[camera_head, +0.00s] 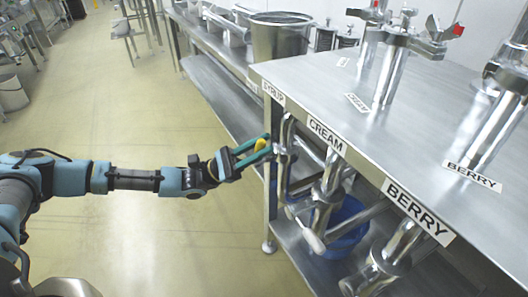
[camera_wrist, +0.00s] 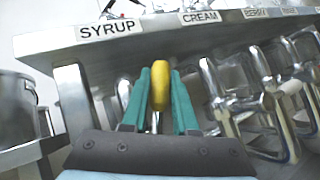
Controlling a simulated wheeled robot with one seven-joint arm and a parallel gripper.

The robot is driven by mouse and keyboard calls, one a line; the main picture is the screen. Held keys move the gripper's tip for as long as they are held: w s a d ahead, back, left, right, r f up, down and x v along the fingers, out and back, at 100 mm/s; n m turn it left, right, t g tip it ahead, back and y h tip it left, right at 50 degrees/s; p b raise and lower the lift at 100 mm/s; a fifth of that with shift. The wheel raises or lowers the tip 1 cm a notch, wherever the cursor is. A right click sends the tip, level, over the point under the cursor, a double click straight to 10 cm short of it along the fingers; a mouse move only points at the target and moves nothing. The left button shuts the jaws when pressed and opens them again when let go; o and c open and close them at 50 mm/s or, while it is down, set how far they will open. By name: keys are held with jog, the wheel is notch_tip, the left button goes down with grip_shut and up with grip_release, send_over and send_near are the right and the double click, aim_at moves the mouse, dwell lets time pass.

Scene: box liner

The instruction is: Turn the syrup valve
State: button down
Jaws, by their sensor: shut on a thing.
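The yellow valve handle (camera_head: 260,145) sits under the table edge near the SYRUP label (camera_head: 273,93). It also shows in the wrist view (camera_wrist: 157,80), upright and a little right of the SYRUP sign (camera_wrist: 107,31). My gripper (camera_head: 263,147) reaches in from the left with its green fingers on both sides of the yellow handle, shut on it. Silver pipework (camera_head: 286,160) stands just beyond the fingertips. The fingers and handle hide part of the valve's body.
Right of it are silver pipes under the CREAM (camera_head: 326,137) and BERRY (camera_head: 418,211) labels. A blue bucket (camera_head: 347,240) stands on the lower shelf. A table leg (camera_wrist: 80,110) is close left of the fingers.

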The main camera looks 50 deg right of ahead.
jog(key=n+h, duration=0.1)
jog(key=w+n+t+h, duration=0.1)
jog(key=n, duration=0.1)
jog(key=n+t+h, duration=0.1)
jog(key=shift+w+d+r+n+h+p, duration=0.25)
jog(key=shift+w+n+h+p, duration=0.05)
jog(key=shift+n+h+p, duration=0.1)
jog(key=shift+w+d+n+t+h+p, duration=0.1)
jog(key=shift+w+n+t+h, duration=0.15)
jog(key=shift+n+t+h, duration=0.5)
jog(key=shift+w+d+n+t+h+p, duration=0.2)
jog(key=shift+n+t, duration=0.3)
jog(key=shift+n, duration=0.5)
jog(key=shift+w+a+n+t+h+p, duration=0.1)
jog(key=shift+w+n+t+h, duration=0.15)
jog(key=shift+n+t+h, duration=0.5)
jog(key=shift+n, duration=0.3)
jog(key=c, duration=0.7)
grip_release()
jog(key=b+v, duration=0.2)
jog(key=v, duration=0.9)
jog(key=shift+r, duration=0.1)
jog(key=shift+y, duration=0.3)
